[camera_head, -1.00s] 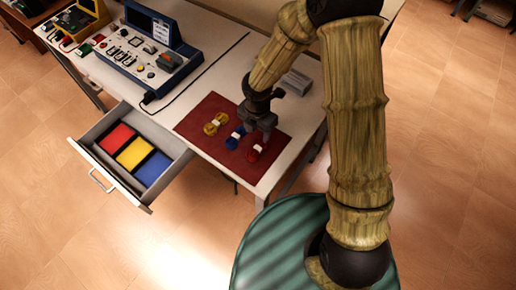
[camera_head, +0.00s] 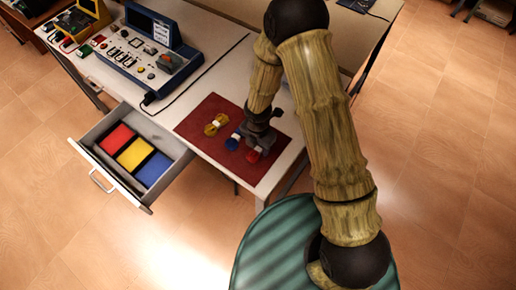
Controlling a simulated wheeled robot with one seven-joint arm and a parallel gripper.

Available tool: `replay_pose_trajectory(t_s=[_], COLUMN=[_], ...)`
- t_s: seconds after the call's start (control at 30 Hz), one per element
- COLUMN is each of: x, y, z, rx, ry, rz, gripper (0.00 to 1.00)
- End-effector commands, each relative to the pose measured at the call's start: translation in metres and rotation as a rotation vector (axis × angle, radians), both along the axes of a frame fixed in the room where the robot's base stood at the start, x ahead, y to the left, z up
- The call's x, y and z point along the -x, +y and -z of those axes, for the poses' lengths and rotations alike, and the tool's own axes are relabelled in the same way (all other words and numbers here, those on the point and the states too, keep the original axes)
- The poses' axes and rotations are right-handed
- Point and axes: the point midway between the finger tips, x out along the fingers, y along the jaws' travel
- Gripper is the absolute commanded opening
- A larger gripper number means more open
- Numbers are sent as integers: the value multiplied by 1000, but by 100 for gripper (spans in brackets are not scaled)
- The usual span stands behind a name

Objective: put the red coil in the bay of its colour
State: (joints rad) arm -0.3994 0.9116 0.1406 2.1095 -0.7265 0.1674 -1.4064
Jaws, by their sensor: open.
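The red coil (camera_head: 254,156) lies on the dark red mat (camera_head: 203,142) near its right edge, with a pale band around it. My gripper (camera_head: 252,144) is low over the mat, open, right at the red coil and partly covering it. I cannot tell whether its fingers stand on both sides of the coil. The open drawer (camera_head: 178,171) at the table's left front holds a red bay (camera_head: 116,138), a yellow bay (camera_head: 135,154) and a blue bay (camera_head: 153,169). The bays look empty.
A blue coil (camera_head: 233,142) lies close left of my gripper, and a yellow coil (camera_head: 215,124) lies farther left on the mat. A blue instrument console (camera_head: 147,54) stands at the table's back left, with a dark cable beside it.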

Motion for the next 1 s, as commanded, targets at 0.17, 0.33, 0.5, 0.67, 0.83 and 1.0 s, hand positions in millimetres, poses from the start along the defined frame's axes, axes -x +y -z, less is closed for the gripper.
replay_pose_trajectory(t_s=[0.17,0.33,0.5,0.67,0.83,1.0], x=[0,0,0,0,0,0], y=[0,0,0,0,0,0], z=[7,6,6,6,6,6], rx=[0,0,1,1,1,1], ry=[-1,-1,-1,-1,-1,-1], rz=[0,0,1,0,0,0], gripper=[51,51,51,41,8,0])
